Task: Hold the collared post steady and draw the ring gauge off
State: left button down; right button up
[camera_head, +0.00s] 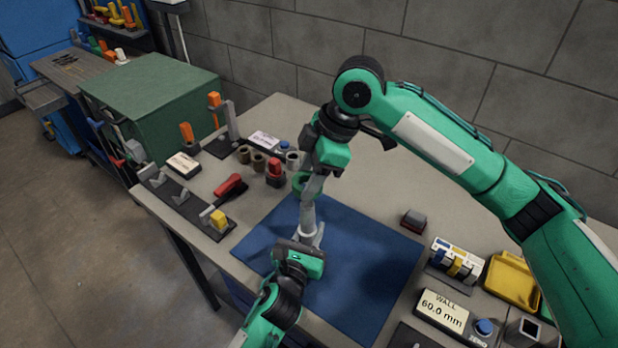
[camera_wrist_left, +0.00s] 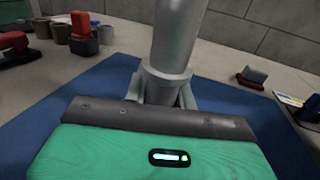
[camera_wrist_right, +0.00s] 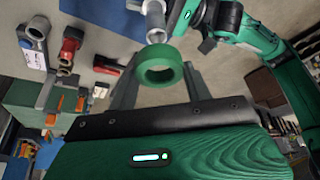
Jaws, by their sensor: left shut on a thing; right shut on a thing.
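The grey collared post (camera_head: 308,218) stands upright on the blue mat, with its collar (camera_wrist_left: 165,84) low down. My left gripper (camera_head: 307,241) is shut on the post near the collar; the left wrist view shows the fingers on either side of it. The green ring gauge (camera_wrist_right: 160,68) is between the fingers of my right gripper (camera_head: 306,186), which is shut on it. In the right wrist view the end of the post (camera_wrist_right: 156,22) shows beyond the ring, and the ring looks clear of it by a small gap. In the head view the fingers partly hide the ring.
The blue mat (camera_head: 375,255) lies around the post. Left are a red-handled tool (camera_head: 230,186), small cylinders and a green box (camera_head: 150,90).

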jog(key=shift+r, duration=1.7)
pick_arm(q)
jog(key=c, duration=1.1)
grip_release()
jog(key=shift+o, duration=0.2)
jog(key=v, duration=1.2)
